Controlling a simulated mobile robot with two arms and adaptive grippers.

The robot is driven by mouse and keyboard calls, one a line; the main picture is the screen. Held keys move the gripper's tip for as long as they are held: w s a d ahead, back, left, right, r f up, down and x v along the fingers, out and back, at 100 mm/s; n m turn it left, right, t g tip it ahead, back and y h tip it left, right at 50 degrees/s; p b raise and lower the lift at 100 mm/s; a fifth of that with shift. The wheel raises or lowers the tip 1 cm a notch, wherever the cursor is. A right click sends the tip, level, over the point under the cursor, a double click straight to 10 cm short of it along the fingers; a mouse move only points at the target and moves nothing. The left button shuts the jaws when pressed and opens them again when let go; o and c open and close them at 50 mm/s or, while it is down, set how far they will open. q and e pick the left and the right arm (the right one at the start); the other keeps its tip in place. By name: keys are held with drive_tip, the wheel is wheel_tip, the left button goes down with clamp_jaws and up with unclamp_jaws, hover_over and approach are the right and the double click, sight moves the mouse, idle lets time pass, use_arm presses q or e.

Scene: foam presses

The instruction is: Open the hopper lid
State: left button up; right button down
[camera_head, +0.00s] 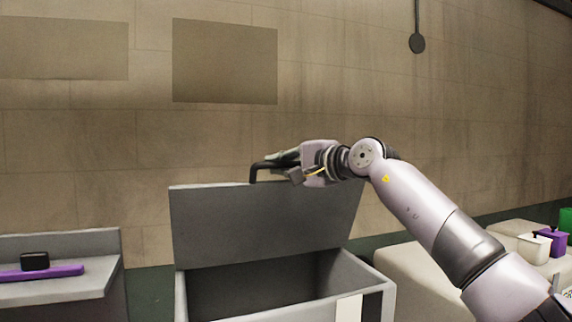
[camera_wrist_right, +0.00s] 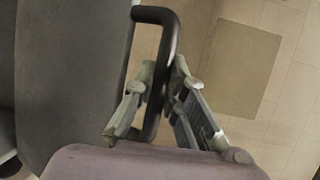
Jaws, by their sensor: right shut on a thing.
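The grey hopper lid (camera_head: 262,222) stands raised and tilted up at the back of the hopper (camera_head: 360,275). The hopper mouth below it is open and dark inside. A black bar handle (camera_head: 262,165) sits at the lid's top edge. My right gripper (camera_head: 285,163) is at that handle, shut on it. In the right wrist view the handle (camera_wrist_right: 172,50) runs between the two fingers (camera_wrist_right: 160,108), and the lid (camera_wrist_right: 70,80) fills the left side. My left gripper is not in view.
A grey ledge (camera_head: 105,285) at the left holds a purple bar with a black block (camera_head: 35,260). Pale blocks (camera_head: 425,270) and small white, purple and green containers (camera_head: 552,242) stand at the right. A tiled wall is close behind the lid.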

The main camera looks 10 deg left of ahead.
drive_tip(key=shift+w+a+r+p, duration=0.35)
drive_tip(key=shift+w+a, duration=0.05)
drive_tip(key=shift+w, duration=0.25)
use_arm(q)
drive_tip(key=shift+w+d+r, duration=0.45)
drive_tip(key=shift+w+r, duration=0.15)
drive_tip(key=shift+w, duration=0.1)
use_arm(e)
drive_tip(key=shift+w+a+g, duration=0.15)
drive_tip(key=shift+g, duration=0.25)
drive_tip(key=shift+w+r+h, duration=0.1)
drive_tip(key=shift+h, duration=0.2)
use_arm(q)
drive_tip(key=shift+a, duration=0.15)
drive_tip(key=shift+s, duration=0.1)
use_arm(e)
drive_tip(key=c, duration=1.6)
unclamp_jaws()
